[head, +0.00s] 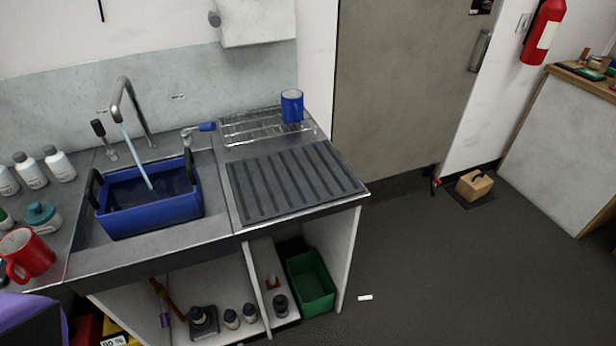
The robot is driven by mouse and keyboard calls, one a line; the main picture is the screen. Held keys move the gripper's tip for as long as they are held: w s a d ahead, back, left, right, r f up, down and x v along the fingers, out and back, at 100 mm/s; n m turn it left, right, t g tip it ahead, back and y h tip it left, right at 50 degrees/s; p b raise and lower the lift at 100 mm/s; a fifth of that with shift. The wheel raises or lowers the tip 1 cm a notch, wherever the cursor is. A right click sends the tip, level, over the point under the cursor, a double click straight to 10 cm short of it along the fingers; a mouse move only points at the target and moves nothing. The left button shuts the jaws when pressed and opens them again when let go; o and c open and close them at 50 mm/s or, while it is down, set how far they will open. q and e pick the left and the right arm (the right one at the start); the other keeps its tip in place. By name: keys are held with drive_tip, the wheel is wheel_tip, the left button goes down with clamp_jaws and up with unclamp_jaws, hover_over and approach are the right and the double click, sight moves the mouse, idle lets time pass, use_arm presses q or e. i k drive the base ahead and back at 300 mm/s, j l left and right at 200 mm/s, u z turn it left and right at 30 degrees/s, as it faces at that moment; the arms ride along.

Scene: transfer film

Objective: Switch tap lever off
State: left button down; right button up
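A tall metal tap (122,88) stands behind the sink, and a stream of water (136,158) runs from its spout. The water falls into a blue tub (150,222) with black handles, which sits in the sink and has water in it. A lever with a blue handle (207,127) is to the right of the tap and points right. A lever with a black handle (98,128) stands upright to the left of the tap. Neither of my grippers can be made out in the head view.
A blue mug (291,106) stands on a wire rack right of the sink, behind the ribbed drainer (296,184). White bottles (58,164) and a red mug (28,253) stand at left. A green crate (311,284) is below. The floor (440,270) at right is mostly clear.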

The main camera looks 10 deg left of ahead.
sight(207, 127)
drive_tip(key=u, duration=1.45)
